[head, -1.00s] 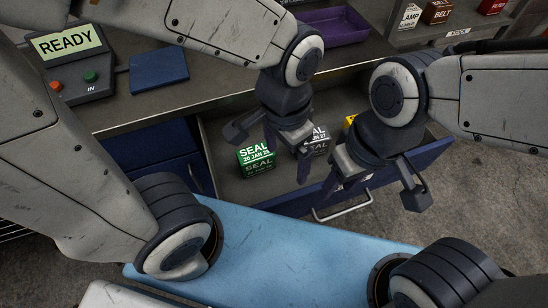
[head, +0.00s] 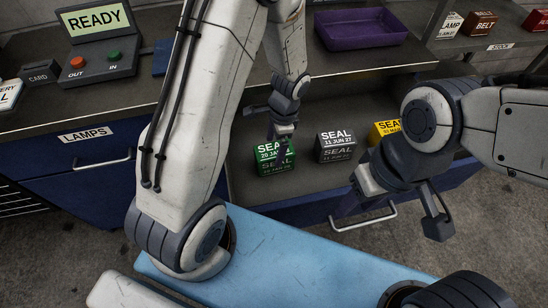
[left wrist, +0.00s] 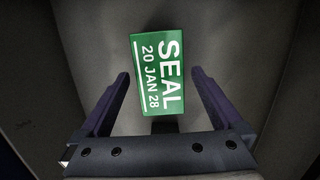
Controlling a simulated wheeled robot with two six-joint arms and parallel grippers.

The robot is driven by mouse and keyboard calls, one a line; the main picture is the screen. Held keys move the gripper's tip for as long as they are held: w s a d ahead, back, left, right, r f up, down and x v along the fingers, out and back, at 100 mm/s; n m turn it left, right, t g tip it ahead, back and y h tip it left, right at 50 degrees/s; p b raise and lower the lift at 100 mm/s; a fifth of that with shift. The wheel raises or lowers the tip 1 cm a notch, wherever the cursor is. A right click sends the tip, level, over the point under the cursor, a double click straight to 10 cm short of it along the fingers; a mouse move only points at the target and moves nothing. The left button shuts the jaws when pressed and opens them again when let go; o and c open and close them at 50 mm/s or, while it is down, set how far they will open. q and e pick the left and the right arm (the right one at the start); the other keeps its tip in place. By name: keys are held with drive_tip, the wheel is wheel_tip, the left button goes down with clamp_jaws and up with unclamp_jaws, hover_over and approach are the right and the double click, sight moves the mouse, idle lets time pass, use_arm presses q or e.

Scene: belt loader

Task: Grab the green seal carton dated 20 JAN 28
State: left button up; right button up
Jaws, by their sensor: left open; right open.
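The green seal carton (head: 275,160) sits in the open drawer, partly hidden by my left gripper in the head view. In the left wrist view the carton (left wrist: 158,74) reads SEAL, 20 JAN 28, and lies between and just ahead of the two fingertips, with room on both sides. My left gripper (head: 272,128) is open above the carton; its fingers (left wrist: 160,82) also show in the wrist view. I cannot tell the exact height between them. My right gripper (head: 395,215) is open and empty near the drawer's front, by the handle.
A grey seal carton (head: 336,147) dated 11 JUN 27 and a yellow seal carton (head: 387,132) stand to the right in the same drawer (head: 310,190). A purple tray (head: 360,28) and a READY panel (head: 100,40) are on the counter. A drawer handle (head: 364,219) juts out in front.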

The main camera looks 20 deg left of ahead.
use_arm(q)
drive_tip(key=f, duration=0.3)
drive_tip(key=f+b, duration=0.1)
drive_tip(key=f, duration=0.1)
drive_tip(key=shift+s+a, duration=0.2)
drive_tip(key=shift+a, duration=0.05)
drive_tip(key=c, duration=1.4)
